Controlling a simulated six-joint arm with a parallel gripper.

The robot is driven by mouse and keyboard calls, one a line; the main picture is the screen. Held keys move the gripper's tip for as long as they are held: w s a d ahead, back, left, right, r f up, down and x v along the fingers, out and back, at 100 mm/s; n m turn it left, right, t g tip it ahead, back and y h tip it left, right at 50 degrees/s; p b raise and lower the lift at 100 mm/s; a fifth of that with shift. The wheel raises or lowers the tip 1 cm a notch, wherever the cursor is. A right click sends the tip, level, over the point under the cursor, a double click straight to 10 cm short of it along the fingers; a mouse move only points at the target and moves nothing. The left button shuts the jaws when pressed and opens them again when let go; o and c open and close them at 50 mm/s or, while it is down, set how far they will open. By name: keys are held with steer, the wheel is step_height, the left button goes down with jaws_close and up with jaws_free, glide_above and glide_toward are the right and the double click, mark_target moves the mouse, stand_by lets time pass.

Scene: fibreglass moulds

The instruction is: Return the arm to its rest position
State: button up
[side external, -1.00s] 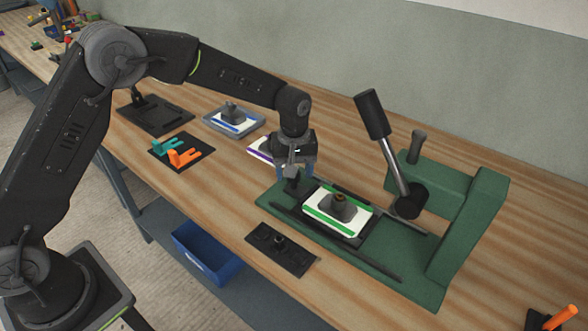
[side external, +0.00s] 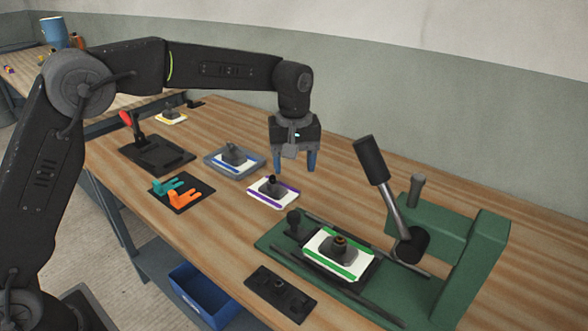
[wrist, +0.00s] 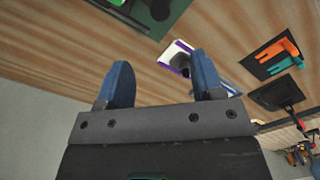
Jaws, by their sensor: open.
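My gripper (side external: 297,165) is open and empty, with its two blue fingers pointing down above the wooden bench (side external: 215,238). In the side external view it hangs behind and slightly right of a white plate with purple edges and a dark knob (side external: 272,191). In the wrist view the blue fingers (wrist: 160,85) stand wide apart with nothing between them. The purple-edged plate (wrist: 180,58) shows beyond the right finger, partly hidden by it.
A green press (side external: 470,240) with a tall lever stands at the right, holding a green-edged plate (side external: 318,252). A grey tray (side external: 210,160) holds a blue-edged plate. A black mat (side external: 200,200) carries teal and orange pieces. A black fixture (side external: 155,155) with a red-tipped handle stands behind.

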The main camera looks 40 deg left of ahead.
steer(key=s+a+r+m+t, duration=0.1)
steer(key=s+a+r+m, duration=0.1)
steer(key=s+r, duration=0.35)
steer(key=s+a+r+m+t, duration=0.2)
steer(key=s+a+r, duration=0.1)
steer(key=s, duration=0.5)
steer(key=s+a+f+m+t, duration=0.1)
steer(key=s+m, duration=0.1)
steer(key=s, duration=0.6)
steer(key=s+a+f+m+t, duration=0.1)
steer(key=s+f+m, duration=0.1)
steer(key=s, duration=0.6)
steer(key=shift+a+f+m+t, duration=0.25)
steer(key=shift+a+m+t, duration=0.05)
steer(key=shift+m, duration=0.2)
